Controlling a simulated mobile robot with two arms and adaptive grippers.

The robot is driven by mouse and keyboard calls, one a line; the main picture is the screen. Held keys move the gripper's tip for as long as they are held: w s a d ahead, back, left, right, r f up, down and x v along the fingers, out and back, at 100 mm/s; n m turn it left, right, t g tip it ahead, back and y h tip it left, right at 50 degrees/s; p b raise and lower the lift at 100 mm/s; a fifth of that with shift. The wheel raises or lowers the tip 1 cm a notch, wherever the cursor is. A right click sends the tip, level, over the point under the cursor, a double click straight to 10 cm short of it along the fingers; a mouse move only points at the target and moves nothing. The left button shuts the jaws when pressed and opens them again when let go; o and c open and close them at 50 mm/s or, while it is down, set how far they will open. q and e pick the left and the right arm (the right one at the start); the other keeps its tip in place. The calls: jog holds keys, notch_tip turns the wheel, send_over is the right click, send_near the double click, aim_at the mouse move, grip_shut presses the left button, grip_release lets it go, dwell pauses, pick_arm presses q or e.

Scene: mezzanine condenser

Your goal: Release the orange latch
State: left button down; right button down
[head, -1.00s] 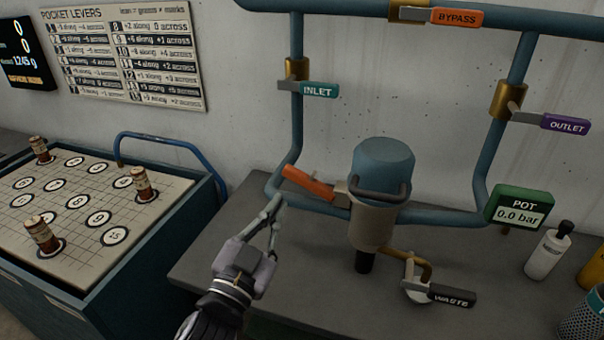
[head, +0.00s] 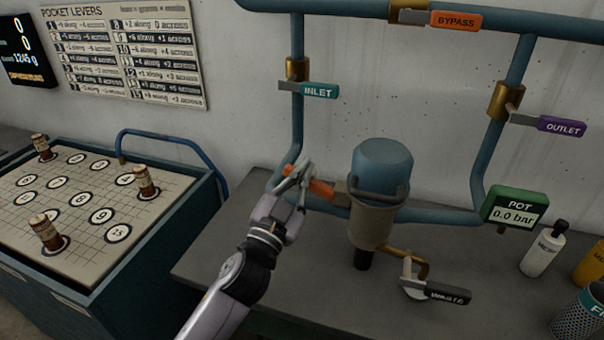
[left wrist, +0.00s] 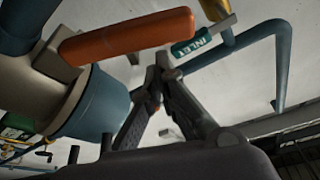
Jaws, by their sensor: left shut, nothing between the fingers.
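The orange latch (head: 321,189) is a thick orange handle on the left side of the blue-topped pot (head: 382,163), slanting up to the left from the pot's collar. My left gripper (head: 305,168) is at the latch's outer part and hides some of it. In the left wrist view the latch (left wrist: 125,38) runs across the upper part, just beyond the closed fingertips (left wrist: 161,62). The fingers meet with nothing between them. I cannot tell whether they touch the latch. My right gripper is not in view.
Blue pipes carry the inlet (head: 319,90), bypass (head: 456,19), outlet (head: 562,125) and waste (head: 448,292) levers around the pot. A gauge (head: 515,210) reads 0.0 bar. Bottles stand at the right. A gridded board (head: 75,225) with brown pegs is at the left.

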pick_arm(q)
jog(key=shift+f, duration=0.3)
